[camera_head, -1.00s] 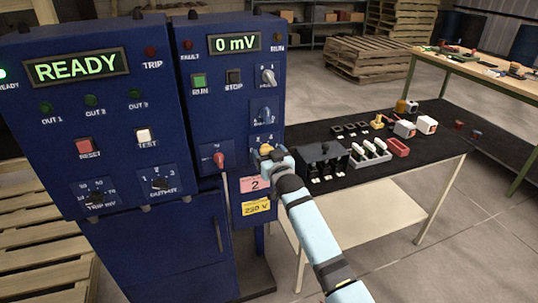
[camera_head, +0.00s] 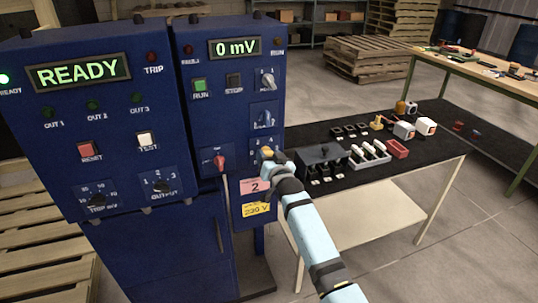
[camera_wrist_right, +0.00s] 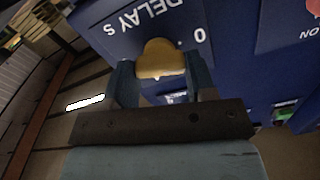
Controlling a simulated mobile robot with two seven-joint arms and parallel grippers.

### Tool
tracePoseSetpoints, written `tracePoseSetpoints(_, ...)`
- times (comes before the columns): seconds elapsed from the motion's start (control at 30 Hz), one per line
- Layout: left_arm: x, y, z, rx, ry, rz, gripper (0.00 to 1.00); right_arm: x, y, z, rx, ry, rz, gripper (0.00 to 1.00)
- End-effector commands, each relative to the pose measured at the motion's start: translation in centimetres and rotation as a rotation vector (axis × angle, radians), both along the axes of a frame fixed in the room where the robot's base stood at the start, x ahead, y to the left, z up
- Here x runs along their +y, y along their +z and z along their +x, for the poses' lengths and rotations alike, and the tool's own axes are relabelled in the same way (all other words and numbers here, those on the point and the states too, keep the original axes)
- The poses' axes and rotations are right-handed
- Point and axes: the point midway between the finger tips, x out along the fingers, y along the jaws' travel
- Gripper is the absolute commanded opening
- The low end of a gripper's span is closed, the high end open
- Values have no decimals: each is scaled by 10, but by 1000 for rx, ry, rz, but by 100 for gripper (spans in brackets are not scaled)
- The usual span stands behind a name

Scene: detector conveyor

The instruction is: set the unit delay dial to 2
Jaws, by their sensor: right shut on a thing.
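The unit delay dial is a yellow knob (camera_wrist_right: 160,58) on a blue plate lettered "DELAY S" in the right wrist view. A "0" is printed beside it. My right gripper (camera_wrist_right: 162,78) has a finger on each side of the knob and is shut on it. In the head view the right gripper (camera_head: 266,154) is at the lower right of the narrower blue cabinet (camera_head: 220,120) and hides most of the dial. I cannot read which number the knob points to. My left gripper is not in view.
A red knob (camera_head: 219,162) sits just left of the dial. Grey knobs (camera_head: 267,80) are above it, and a pink "2" label (camera_head: 254,187) is below. A black-topped table (camera_head: 440,137) with small parts stands to the right. A larger cabinet (camera_head: 100,120) reads "READY".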

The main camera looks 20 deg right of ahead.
Motion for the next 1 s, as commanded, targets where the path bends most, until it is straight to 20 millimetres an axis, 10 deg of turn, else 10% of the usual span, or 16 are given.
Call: tracePoseSetpoints(1.0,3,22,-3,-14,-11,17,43,-1,-2,0,28,0,755,27)
